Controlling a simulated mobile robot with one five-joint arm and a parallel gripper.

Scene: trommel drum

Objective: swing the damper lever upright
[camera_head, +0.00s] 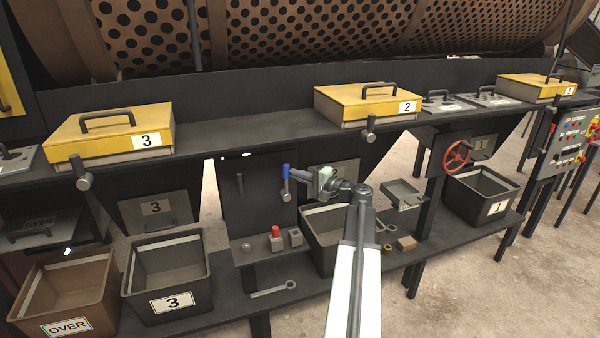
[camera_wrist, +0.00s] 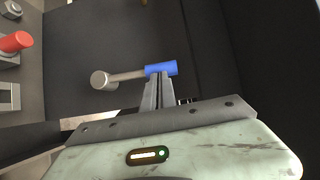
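The damper lever has a blue grip (camera_head: 286,171) on a grey rod, with a round hub at its lower end, on the dark panel in the head view. It stands close to upright there, blue end up. In the wrist view the blue grip (camera_wrist: 161,69) lies across the picture, just beyond the fingertips, with the round hub (camera_wrist: 101,80) to its left. My gripper (camera_head: 293,175) is right beside the blue grip. In the wrist view its fingers (camera_wrist: 164,82) are together and their tips meet the grip's edge; I cannot tell whether they touch it.
A red button (camera_head: 275,231) and grey blocks sit on the shelf below the panel. Black bins (camera_head: 168,278) stand along the shelf, and a wrench (camera_head: 272,289) lies in front. A red handwheel (camera_head: 457,157) is to the right. Yellow-lidded boxes (camera_head: 366,101) line the ledge above.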

